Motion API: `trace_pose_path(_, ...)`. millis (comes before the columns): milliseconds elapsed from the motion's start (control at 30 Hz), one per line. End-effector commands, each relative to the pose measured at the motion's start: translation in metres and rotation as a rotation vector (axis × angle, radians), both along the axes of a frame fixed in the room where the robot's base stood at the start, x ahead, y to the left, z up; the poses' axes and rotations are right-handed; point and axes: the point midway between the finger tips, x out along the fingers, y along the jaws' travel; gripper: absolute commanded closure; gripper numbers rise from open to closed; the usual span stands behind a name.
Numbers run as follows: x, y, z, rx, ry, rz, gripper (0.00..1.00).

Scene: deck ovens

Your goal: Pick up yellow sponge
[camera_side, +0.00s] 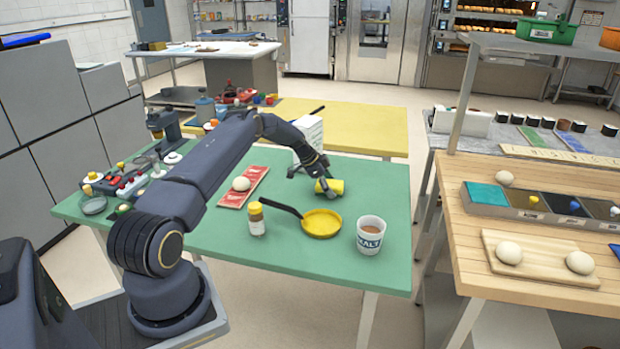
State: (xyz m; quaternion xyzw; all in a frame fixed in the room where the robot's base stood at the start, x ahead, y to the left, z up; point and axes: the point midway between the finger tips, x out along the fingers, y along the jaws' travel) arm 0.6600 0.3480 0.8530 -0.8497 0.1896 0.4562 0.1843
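The yellow sponge (337,187) lies on the green table, right of the table's middle, as a small yellow block. My gripper (309,180) is low over the table at the sponge's left end. Its fingers look spread apart, one to the left of the sponge and one in front of the sponge's left part. That finger hides part of the sponge. I cannot tell whether it touches the sponge.
A yellow pan (321,224) with a black handle, a mug (370,236) and a yellow-capped jar (256,220) stand nearer the camera. A red tray (232,199) bears a white ball (241,184). A white box (309,132) stands behind my gripper.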

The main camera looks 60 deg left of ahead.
Motion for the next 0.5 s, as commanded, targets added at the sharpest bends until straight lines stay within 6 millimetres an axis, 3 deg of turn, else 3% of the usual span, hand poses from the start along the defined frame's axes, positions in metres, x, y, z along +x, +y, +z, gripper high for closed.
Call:
trace_pose_path(33,-0.0001,0.0,0.0001,0.0,0.0,0.0,0.29)
trace_pose_path(300,-0.0002,-0.0001,-0.0001,0.0,0.0,0.0,0.57)
trace_pose_path(500,-0.0001,-0.0001,0.0002,0.0,0.0,0.0,0.58)
